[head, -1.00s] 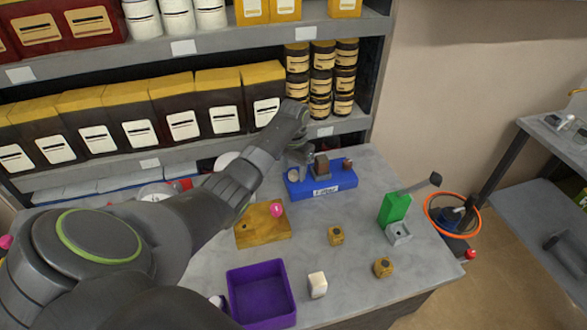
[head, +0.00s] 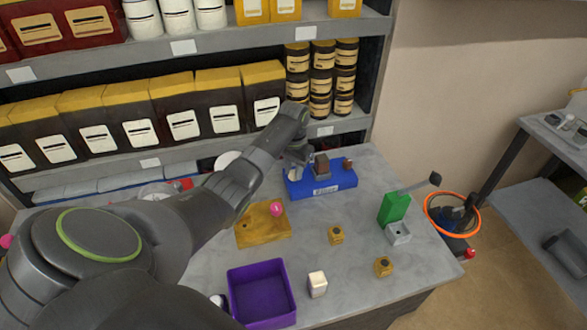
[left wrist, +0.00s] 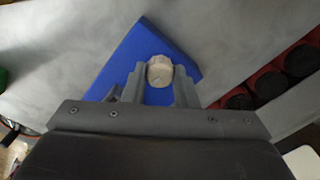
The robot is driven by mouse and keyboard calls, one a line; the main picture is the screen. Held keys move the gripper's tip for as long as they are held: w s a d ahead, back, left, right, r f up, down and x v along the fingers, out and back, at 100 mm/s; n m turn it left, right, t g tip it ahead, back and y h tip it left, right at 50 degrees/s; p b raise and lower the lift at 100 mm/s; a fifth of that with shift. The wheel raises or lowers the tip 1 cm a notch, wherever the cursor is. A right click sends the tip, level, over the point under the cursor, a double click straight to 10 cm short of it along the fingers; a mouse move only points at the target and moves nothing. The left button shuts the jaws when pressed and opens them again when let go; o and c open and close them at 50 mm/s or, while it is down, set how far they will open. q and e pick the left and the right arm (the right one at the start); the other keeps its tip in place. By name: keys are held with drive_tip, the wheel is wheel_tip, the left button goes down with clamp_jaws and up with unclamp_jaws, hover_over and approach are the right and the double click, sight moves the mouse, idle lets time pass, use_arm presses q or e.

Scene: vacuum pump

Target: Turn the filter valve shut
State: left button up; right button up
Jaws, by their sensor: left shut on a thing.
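The vacuum pump is a blue block (head: 330,184) at the back of the grey table in the head view. Its filter valve is a pale round knob (left wrist: 160,70) on the blue body, seen best in the left wrist view. My left gripper (head: 296,165) is over the left end of the pump. In the left wrist view its two fingers (left wrist: 159,82) are on either side of the knob, shut on it. The arm and fingers partly hide that end of the pump in the head view. My right gripper is not in view.
A dark block (head: 321,165) stands on the pump. In front are a wooden block (head: 262,232) with a pink ball, a purple tray (head: 262,293), a white block (head: 317,284), small tan blocks (head: 336,235) and a green lever device (head: 393,208). Loaded shelves stand behind.

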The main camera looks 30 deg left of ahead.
use_arm(q)
drive_tip(key=shift+r+m+p, duration=0.2)
drive_tip(key=shift+m+p, duration=0.4)
drive_tip(key=shift+m, duration=0.3)
drive_tip(key=m+p, duration=0.1)
drive_tip(key=m, duration=0.1)
drive_tip(key=shift+m, duration=0.4)
drive_tip(key=m+p, duration=0.2)
drive_tip(key=m, duration=0.3)
drive_tip(key=shift+w, duration=0.1)
drive_tip(key=m, duration=0.4)
drive_tip(key=shift+m+p, duration=0.3)
drive_tip(key=shift+m, duration=1.6)
drive_tip(key=o, duration=1)
drive_tip(key=shift+f, duration=0.1)
